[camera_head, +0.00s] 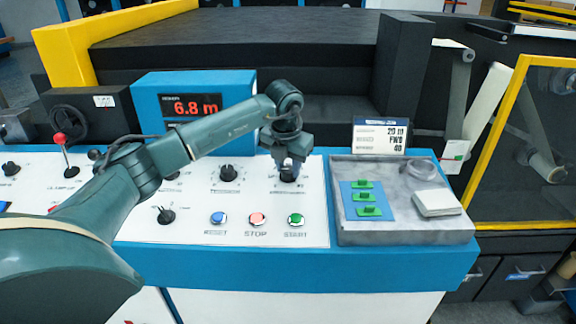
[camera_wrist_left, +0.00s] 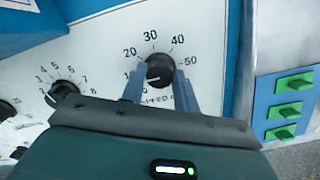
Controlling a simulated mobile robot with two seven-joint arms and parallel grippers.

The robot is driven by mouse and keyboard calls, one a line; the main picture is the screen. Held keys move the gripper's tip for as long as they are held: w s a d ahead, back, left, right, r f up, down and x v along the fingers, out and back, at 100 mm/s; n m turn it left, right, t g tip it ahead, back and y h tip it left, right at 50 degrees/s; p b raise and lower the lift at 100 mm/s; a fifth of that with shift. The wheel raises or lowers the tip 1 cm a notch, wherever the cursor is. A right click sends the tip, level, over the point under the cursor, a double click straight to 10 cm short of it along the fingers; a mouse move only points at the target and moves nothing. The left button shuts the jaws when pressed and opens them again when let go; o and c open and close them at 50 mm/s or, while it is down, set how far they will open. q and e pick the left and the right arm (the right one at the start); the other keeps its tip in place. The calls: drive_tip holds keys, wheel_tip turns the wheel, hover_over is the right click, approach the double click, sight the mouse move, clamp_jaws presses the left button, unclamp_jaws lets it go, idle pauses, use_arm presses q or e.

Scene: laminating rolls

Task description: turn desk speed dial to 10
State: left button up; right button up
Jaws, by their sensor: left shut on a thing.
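The speed dial (camera_wrist_left: 160,70) is a black round knob on the white panel, with a printed scale around it showing 20, 30, 40 and 50. The lower-left end of the scale is partly hidden by a finger. My left gripper (camera_wrist_left: 158,88) is shut on the dial, one finger on each side of it. In the head view my left gripper (camera_head: 290,163) reaches down over the dial (camera_head: 288,177), which is largely covered. I cannot tell exactly where the pointer stands. My right gripper is not in view.
A second knob (camera_head: 228,174) is left of the dial. Blue (camera_head: 218,218), red (camera_head: 257,218) and green (camera_head: 296,219) buttons lie in front. A grey tray (camera_head: 400,236) with green clips (camera_head: 364,197) is at the right. A display (camera_head: 192,107) reading 6.8 m stands behind.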

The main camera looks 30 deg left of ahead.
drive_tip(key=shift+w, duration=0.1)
use_arm(q)
drive_tip(key=o, duration=0.7)
drive_tip(key=shift+c, duration=0.2)
drive_tip(key=o, duration=0.3)
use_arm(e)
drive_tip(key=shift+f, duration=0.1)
use_arm(q)
drive_tip(key=b+v, duration=0.1)
drive_tip(key=v, duration=1.2)
drive_tip(key=shift+d+r, duration=0.1)
drive_tip(key=shift+r, duration=0.05)
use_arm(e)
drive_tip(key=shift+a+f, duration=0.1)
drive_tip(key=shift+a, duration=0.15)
